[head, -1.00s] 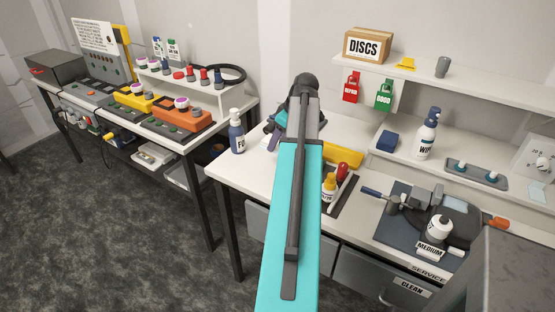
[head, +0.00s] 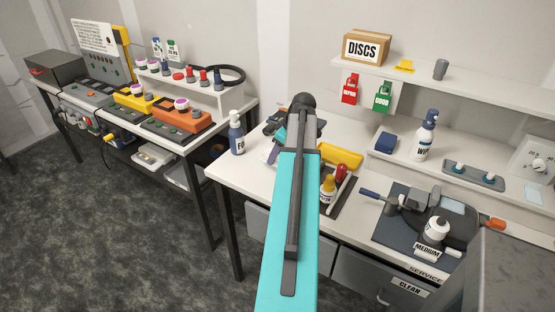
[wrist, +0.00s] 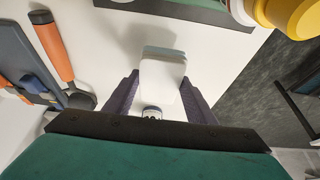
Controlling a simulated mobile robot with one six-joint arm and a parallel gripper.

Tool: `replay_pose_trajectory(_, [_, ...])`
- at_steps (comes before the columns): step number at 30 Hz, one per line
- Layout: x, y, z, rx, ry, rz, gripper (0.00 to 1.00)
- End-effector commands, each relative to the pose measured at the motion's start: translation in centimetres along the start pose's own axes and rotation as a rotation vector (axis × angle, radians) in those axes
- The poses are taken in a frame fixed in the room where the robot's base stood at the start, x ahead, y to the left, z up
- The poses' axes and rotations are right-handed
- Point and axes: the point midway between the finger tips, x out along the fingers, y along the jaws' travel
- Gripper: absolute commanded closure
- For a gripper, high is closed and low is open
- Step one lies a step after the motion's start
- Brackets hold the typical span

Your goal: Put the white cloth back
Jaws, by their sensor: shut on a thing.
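The white cloth (wrist: 163,78) shows in the wrist view as a small pale pad with rounded corners. My gripper (wrist: 160,92) is shut on it, with one dark purple-grey finger on each side.
A yellow-capped bottle (head: 327,188) stands on a dark mat right of my arm; a yellow tray (head: 341,156) lies behind. Orange-handled tools (wrist: 50,45) lie left in the wrist view. Bare bench lies between.

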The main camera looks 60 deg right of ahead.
Motion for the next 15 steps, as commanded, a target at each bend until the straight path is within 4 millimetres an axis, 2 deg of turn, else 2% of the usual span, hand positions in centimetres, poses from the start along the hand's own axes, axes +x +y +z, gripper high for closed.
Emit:
replay_pose_trajectory(9, [2.3,0.0,1.0,0.001,0.001,0.000,0.68])
replay_pose_trajectory(15, [2.7,0.0,1.1,0.000,0.001,0.001,0.68])
